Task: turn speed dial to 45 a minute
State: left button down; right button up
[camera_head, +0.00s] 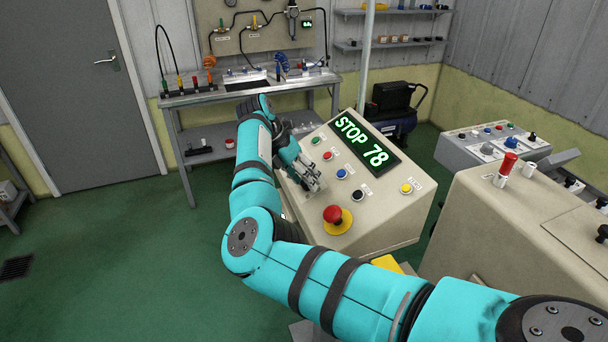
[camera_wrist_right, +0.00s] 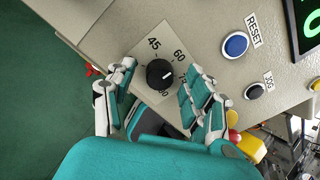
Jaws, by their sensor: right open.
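The speed dial (camera_wrist_right: 160,74) is a round black knob on a pale scale plate (camera_wrist_right: 150,50) in the right wrist view. The plate shows 45 at upper left and 60 at upper right; other numbers are partly covered. The knob's white mark points to the lower right, away from 45. My right gripper (camera_wrist_right: 160,69) is open, one finger on each side of the knob; contact cannot be told. In the head view my right gripper (camera_head: 306,178) is at the panel's left part and hides the dial. The display (camera_head: 362,142) reads STOP 78. My left gripper is out of view.
The sloped control box (camera_head: 385,222) carries a blue RESET button (camera_wrist_right: 235,44), a black JOG button (camera_wrist_right: 254,91), a red emergency stop (camera_head: 334,215) and a yellow button (camera_head: 406,188). A workbench (camera_head: 190,98) stands behind. Green floor is free at left.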

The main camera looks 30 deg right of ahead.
jog(key=shift+d+f, duration=0.15)
jog(key=shift+f, duration=0.05)
grip_shut()
dwell(0.3)
jog(key=shift+n, duration=0.3)
jog(key=n+b, duration=0.1)
jog(key=n, duration=0.4)
jog(key=n+p, duration=0.1)
jog(key=n, duration=0.5)
jog(key=shift+h, duration=0.4)
jog(key=shift+n, duration=0.3)
